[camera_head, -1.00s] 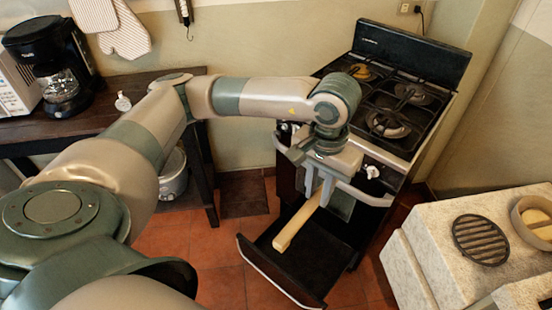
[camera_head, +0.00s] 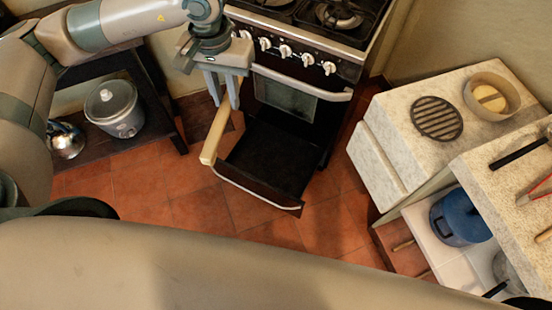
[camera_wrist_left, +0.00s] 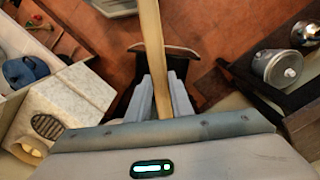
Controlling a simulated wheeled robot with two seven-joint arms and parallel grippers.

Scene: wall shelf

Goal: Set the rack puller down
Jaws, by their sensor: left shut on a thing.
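The rack puller, a pale wooden stick (camera_head: 215,138), hangs from my left gripper (camera_head: 226,102), whose two fingers are shut on it. Its free end slants down to the left in the head view, over the left side of the pulled-out dark oven drawer (camera_head: 270,158). In the left wrist view the stick (camera_wrist_left: 151,40) runs up from between the fingers (camera_wrist_left: 160,95), with the drawer below. Its end there is cut off by the picture edge. My right gripper is not in view.
The black stove (camera_head: 310,42) stands behind the drawer. A stone-topped counter (camera_head: 392,118) at right carries a round grate (camera_head: 437,118) and a bowl (camera_head: 492,112). A low dark shelf with a grey cooker (camera_head: 115,110) is at left. Red floor tiles (camera_head: 190,208) are clear in front.

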